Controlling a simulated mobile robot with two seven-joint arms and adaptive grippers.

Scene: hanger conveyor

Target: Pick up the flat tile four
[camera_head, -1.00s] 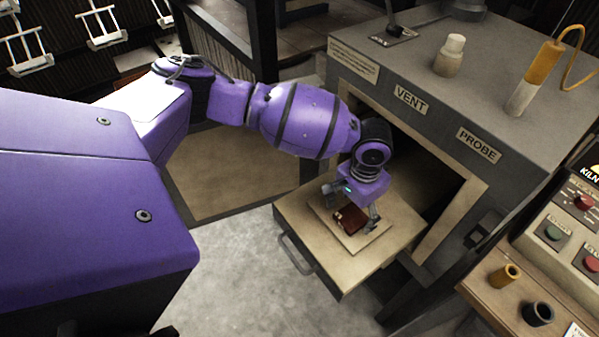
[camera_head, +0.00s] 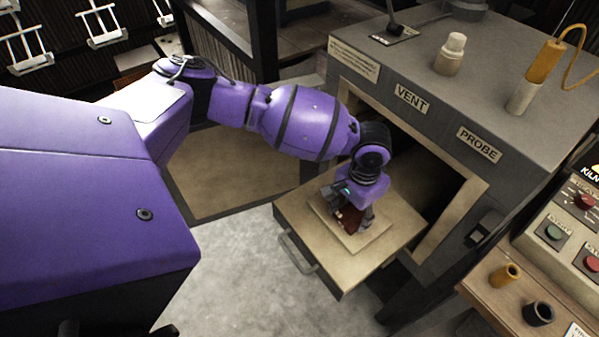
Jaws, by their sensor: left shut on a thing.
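A dark red flat tile (camera_head: 350,223) lies on a pale square plate (camera_head: 362,241) on the pulled-out kiln drawer (camera_head: 392,246). My left gripper (camera_head: 352,213) comes down from above and is shut on the tile. Its fingers and wrist hide part of the tile. I see no clear gap between the tile and the plate. No number can be read on the tile. My right gripper is not in view.
The grey kiln body (camera_head: 428,68) with VENT and PROBE labels stands behind the drawer, its opening dark. The drawer's handle (camera_head: 296,254) sticks out at the front. A control panel (camera_head: 560,235) stands at the right. Bare floor lies at the lower middle.

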